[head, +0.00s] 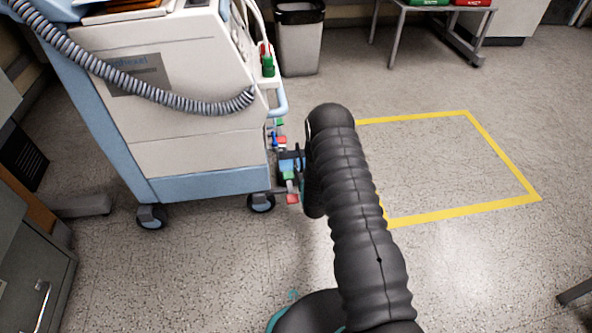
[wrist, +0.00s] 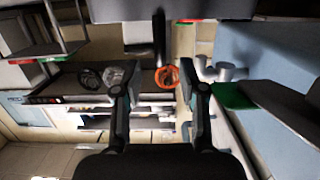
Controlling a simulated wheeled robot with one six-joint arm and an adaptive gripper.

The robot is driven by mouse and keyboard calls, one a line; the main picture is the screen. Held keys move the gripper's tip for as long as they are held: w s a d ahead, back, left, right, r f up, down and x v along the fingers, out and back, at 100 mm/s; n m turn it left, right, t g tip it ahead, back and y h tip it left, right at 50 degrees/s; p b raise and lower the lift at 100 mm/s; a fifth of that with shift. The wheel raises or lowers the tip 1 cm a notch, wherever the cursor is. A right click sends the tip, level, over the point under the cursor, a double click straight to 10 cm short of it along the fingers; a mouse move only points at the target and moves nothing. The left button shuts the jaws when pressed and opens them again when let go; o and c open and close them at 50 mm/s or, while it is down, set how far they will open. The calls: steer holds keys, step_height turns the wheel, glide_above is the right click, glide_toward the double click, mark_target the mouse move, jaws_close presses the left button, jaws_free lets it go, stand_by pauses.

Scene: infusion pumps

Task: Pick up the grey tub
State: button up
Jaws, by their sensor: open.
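I cannot pick out the grey tub for certain in either view. A small greyish object (wrist: 117,74) sits on a dark shelf beyond my left finger in the wrist view, but its shape is too unclear to name. My gripper (wrist: 160,72) is open, with its two fingers wide apart and nothing held between them. In the head view my gripper (head: 290,166) is mostly hidden behind my black arm, beside the lower right end of the white and blue cart.
The white and blue wheeled cart (head: 190,95) stands at left, with a coiled grey hose (head: 150,84) across it. A bin (head: 298,45) stands behind. A yellow floor outline (head: 468,112) encloses clear floor. An orange ring (wrist: 167,77) shows beyond the fingers.

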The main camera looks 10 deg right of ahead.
mark_target(299, 150)
steer(key=shift+w+f+b, duration=0.2)
steer(key=shift+w+b, duration=0.05)
steer(key=shift+w, duration=1.65)
steer(key=shift+w+f+b, duration=0.15)
steer(key=shift+w+b, duration=0.1)
steer(key=shift+w, duration=1.65)
jaws_close()
steer(key=shift+r, duration=0.15)
